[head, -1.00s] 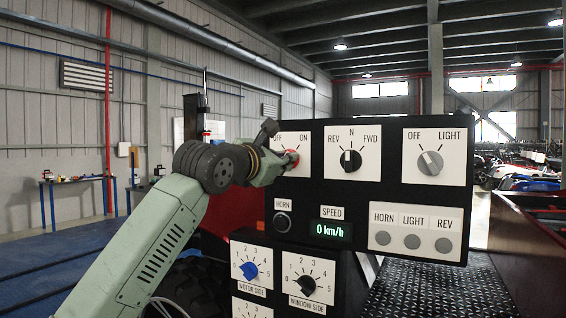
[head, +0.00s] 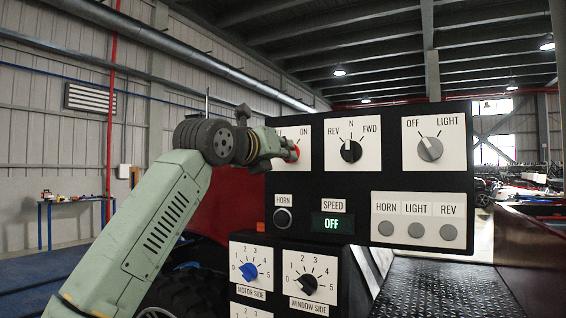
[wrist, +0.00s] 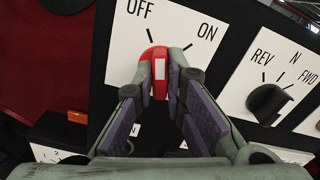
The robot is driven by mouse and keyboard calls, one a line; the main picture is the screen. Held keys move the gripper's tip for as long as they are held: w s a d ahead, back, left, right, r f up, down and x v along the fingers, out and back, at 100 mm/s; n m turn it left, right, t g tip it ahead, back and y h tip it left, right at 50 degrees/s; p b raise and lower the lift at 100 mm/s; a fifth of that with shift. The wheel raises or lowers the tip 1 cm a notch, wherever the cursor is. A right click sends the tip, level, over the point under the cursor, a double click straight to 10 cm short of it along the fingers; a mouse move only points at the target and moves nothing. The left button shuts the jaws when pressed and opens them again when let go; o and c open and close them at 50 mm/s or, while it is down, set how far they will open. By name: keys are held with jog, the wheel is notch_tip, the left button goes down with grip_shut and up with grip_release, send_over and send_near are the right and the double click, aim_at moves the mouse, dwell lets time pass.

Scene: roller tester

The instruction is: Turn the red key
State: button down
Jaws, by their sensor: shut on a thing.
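The red key (head: 294,153) sits on the white OFF/ON plate at the upper left of the black control panel. In the wrist view the red key (wrist: 159,62) has a white stripe, and its top end points near the OFF tick. My gripper (wrist: 160,78) is shut on the key, one purple-padded finger on each side. In the head view my gripper (head: 284,149) reaches the key from the left and covers part of it and the OFF label. The speed display (head: 332,223) reads OFF.
The REV/N/FWD knob (head: 350,151) is just right of the key, with the OFF/LIGHT knob (head: 430,149) further right. The horn button (head: 283,218) is below. Blue and black dials sit on a lower panel. Open air lies left of the panel.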

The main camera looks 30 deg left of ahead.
jog(key=shift+n+b, duration=0.85)
jog(key=shift+n, duration=0.75)
jog(key=shift+r, duration=0.1)
jog(key=c, duration=1.6)
grip_release()
jog(key=shift+c, duration=0.2)
jog(key=s, duration=1.2)
jog(key=shift+d, duration=0.35)
